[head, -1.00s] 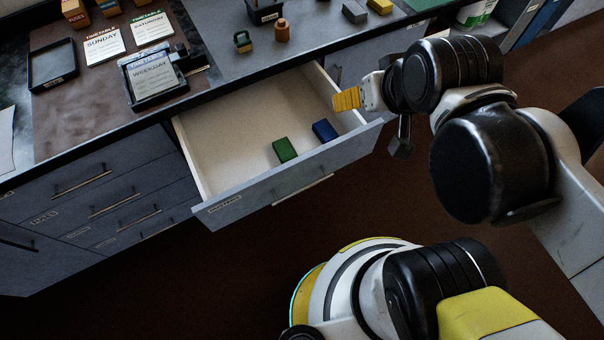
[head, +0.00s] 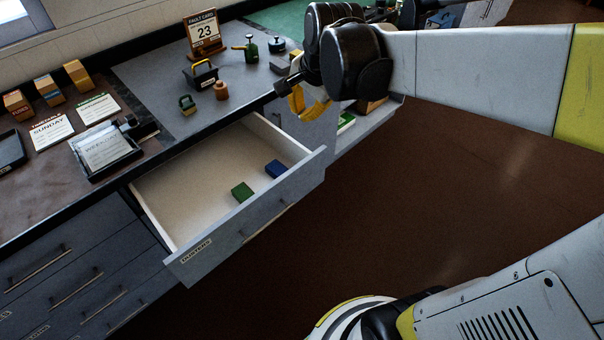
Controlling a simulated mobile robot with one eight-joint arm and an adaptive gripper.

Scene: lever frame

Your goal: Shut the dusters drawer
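The dusters drawer (head: 222,243) is pulled well out of the grey cabinet, with its label at the left end of its front. A long handle runs along the front. A green block (head: 242,192) and a blue block (head: 275,169) lie inside on the pale floor. My gripper (head: 294,97) is above the drawer's right rear corner, near the worktop edge, apart from the drawer front. Its yellow parts and a dark finger show, but the angle hides whether it is open or shut. I see nothing held in it.
Closed drawers (head: 62,272) lie to the left. Open brown floor (head: 420,190) lies in front and to the right.

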